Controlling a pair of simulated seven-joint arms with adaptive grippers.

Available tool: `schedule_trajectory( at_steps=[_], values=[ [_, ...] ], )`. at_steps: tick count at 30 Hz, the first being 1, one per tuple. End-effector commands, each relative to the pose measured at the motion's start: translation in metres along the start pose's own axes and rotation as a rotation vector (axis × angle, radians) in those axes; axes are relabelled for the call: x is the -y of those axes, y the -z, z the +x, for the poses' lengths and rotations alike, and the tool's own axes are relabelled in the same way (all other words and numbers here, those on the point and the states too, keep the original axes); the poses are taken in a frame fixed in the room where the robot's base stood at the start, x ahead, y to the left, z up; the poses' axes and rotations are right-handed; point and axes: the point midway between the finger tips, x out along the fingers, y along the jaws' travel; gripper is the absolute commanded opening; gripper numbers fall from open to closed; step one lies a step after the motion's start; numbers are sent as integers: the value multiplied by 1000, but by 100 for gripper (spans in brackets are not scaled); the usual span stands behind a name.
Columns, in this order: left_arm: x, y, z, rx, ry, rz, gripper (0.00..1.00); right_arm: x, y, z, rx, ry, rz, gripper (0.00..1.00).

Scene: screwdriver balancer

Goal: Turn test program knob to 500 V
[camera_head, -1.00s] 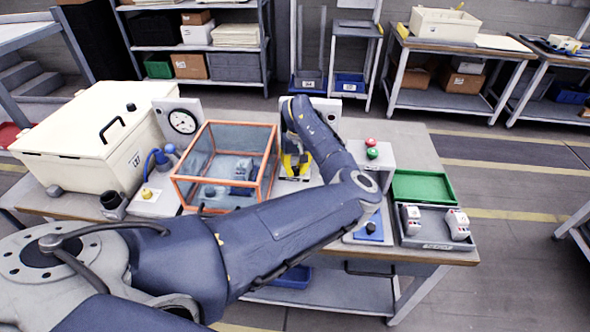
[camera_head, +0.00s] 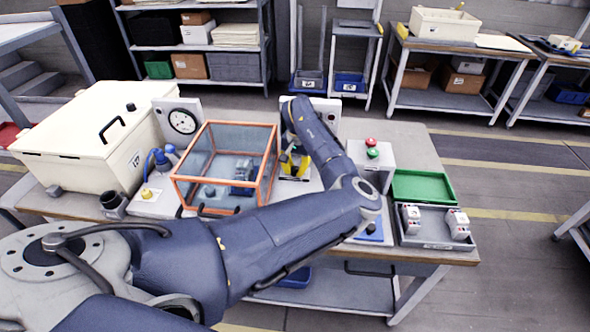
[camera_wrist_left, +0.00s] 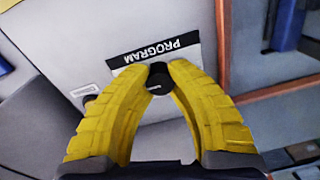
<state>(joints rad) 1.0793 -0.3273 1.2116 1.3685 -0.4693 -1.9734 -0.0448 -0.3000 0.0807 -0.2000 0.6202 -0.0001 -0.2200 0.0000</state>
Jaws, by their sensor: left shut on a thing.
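The test program knob (camera_wrist_left: 159,80) is a small black knob on a pale panel in the left wrist view. The knob's pointer and any voltage marks cannot be read. My right gripper is not in view.
An orange-framed clear box (camera_head: 226,165) stands just left of the gripper. A white housing with red and green buttons (camera_head: 372,158) stands to the right. A green tray (camera_head: 423,187) and a grey tray with small modules (camera_head: 436,232) lie at the right end of the bench.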

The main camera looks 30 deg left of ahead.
Motion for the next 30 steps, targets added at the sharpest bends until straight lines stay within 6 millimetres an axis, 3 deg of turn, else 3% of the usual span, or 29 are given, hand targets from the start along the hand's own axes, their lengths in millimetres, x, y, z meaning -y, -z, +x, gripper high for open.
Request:
schedule_trajectory(
  at_steps=[15,16,24,30],
  values=[
    [-1,2,-1,-5,-1,15,0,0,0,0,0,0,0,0],
    [-1,2,-1,-5,-1,15,20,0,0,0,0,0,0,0],
    [-1,1,0,-3,-1,14,51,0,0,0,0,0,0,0],
    [0,0,0,-2,-1,14,52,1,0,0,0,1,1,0]
  ],
)
